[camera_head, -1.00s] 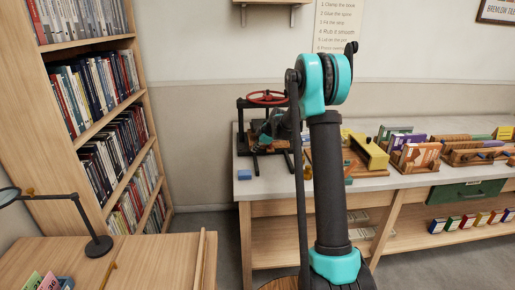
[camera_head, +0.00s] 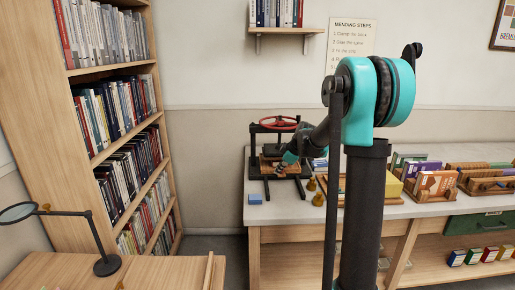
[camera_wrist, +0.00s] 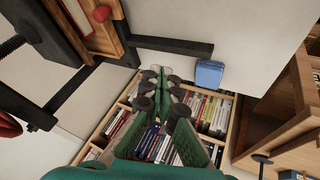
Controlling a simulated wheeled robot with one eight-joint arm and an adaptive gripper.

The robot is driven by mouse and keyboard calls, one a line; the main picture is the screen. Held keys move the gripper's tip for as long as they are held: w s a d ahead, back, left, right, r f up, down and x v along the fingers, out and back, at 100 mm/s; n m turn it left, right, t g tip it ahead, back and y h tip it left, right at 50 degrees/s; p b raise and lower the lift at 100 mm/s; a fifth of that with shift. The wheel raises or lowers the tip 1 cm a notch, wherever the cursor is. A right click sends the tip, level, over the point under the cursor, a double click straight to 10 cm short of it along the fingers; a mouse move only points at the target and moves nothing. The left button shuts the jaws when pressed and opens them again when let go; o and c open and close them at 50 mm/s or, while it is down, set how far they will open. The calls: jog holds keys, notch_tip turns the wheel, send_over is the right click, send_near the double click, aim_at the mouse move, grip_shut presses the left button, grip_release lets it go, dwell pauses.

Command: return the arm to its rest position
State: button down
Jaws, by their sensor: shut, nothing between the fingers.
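My gripper (camera_head: 287,158) shows in the head view as a small teal and dark end in front of the book press (camera_head: 278,124), with my arm's elbow high at the right. In the wrist view my gripper (camera_wrist: 160,74) has its two fingertips together with nothing between them. The fingers point over the edge of the white worktop (camera_wrist: 185,88) toward the bookshelf. The gripper is empty. My elbow and upper arm hide part of the worktop in the head view.
The press stands on the worktop (camera_head: 262,213) beside a blue block (camera_head: 256,198). Small brass-coloured pieces (camera_head: 318,199) and wooden racks of books (camera_head: 434,184) stand to its right. A tall bookshelf (camera_head: 165,140) and a desk with a magnifier lamp (camera_head: 107,265) are at the left.

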jog(key=s+d+f+m+h, duration=0.1)
jog(key=s+m, duration=0.4)
jog(key=s, duration=0.8)
jog(key=s+d+f+m+g+h, duration=0.1)
jog(key=s+d+f+m, duration=0.2)
jog(key=s, duration=0.9)
jog(key=s+d+f+m+h, duration=0.2)
jog(key=s+f+m, duration=0.4)
jog(key=s, duration=0.7)
jog(key=shift+s+f+m, duration=0.3)
jog(key=shift+s+f, duration=0.05)
jog(key=shift+f, duration=0.4)
